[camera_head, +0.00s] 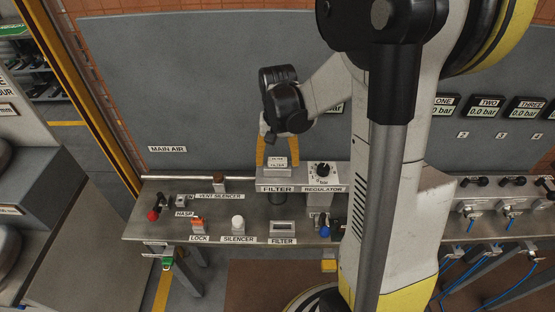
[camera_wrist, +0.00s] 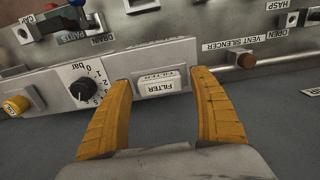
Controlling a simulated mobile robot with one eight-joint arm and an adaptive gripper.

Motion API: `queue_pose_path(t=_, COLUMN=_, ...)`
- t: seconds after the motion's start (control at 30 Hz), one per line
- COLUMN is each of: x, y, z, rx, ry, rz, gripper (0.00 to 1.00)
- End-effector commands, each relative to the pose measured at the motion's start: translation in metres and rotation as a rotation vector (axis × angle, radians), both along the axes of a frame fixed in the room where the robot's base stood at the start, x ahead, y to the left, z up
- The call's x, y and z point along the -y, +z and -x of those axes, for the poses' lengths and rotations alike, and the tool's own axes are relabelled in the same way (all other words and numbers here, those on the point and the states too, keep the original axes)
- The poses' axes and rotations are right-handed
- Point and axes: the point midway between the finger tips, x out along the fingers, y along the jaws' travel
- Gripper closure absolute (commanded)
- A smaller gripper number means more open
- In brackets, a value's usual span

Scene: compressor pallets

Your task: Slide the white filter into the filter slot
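The white filter (camera_head: 278,164) is a small block with a FILTER label. It sits at the top of the grey housing (camera_head: 264,182) marked FILTER, beside the regulator. It also shows in the wrist view (camera_wrist: 162,88), with its lower part hidden by the housing. My gripper (camera_head: 278,158) is above the housing, its two orange fingers on either side of the filter. In the wrist view my gripper (camera_wrist: 158,80) is open, with a gap between each finger and the filter. How deep the filter sits in the slot cannot be told.
The regulator knob (camera_head: 323,169) is close on the right of the housing. A FILTER holder (camera_head: 283,227) on the bench front appears empty, beside a white silencer (camera_head: 238,222) and an orange lock (camera_head: 198,225). A brown vent silencer (camera_head: 219,180) stands left. The grey panel is behind.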

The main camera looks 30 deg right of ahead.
Motion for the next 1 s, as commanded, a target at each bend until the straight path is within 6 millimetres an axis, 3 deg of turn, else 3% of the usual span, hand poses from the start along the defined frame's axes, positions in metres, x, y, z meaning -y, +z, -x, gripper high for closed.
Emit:
queue_pose_path(t=0.37, x=0.000, y=0.005, z=0.000, rx=0.000, ry=0.000, rz=0.000, gripper=0.26)
queue_pose_path(t=0.47, x=0.000, y=0.018, z=0.000, rx=0.000, ry=0.000, rz=0.000, gripper=0.26)
queue_pose_path(t=0.8, x=0.000, y=0.092, z=0.001, rx=0.000, ry=0.000, rz=0.000, gripper=0.26)
queue_pose_path(t=1.0, x=0.000, y=0.116, z=0.000, rx=0.000, ry=0.000, rz=0.000, gripper=0.26)
